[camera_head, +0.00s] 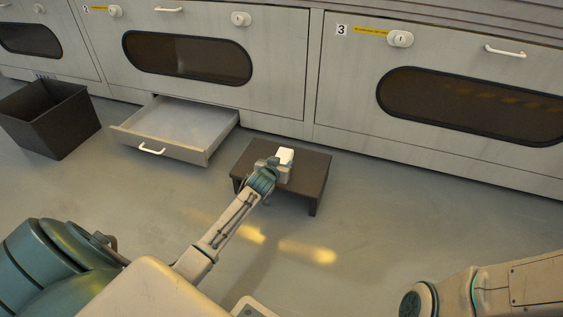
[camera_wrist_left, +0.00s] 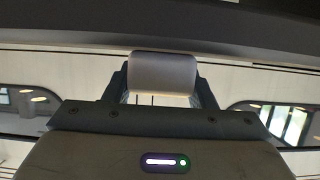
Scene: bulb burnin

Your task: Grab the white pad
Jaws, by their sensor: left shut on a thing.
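The white pad (camera_head: 286,155) shows at the tip of my left arm, above the dark low table (camera_head: 312,172) in the head view. My left gripper (camera_head: 279,163) is shut on it. In the left wrist view the pad (camera_wrist_left: 162,72) sits between the two fingers of the left gripper (camera_wrist_left: 162,88). I cannot tell whether the pad touches the table top. Part of my right arm shows at the lower right of the head view, but its gripper is not in view.
An open, empty-looking drawer (camera_head: 150,131) juts out left of the table. A dark bin (camera_head: 50,125) stands at the far left. Cabinets with dark oval windows (camera_head: 187,58) line the back. The floor right of the table is clear.

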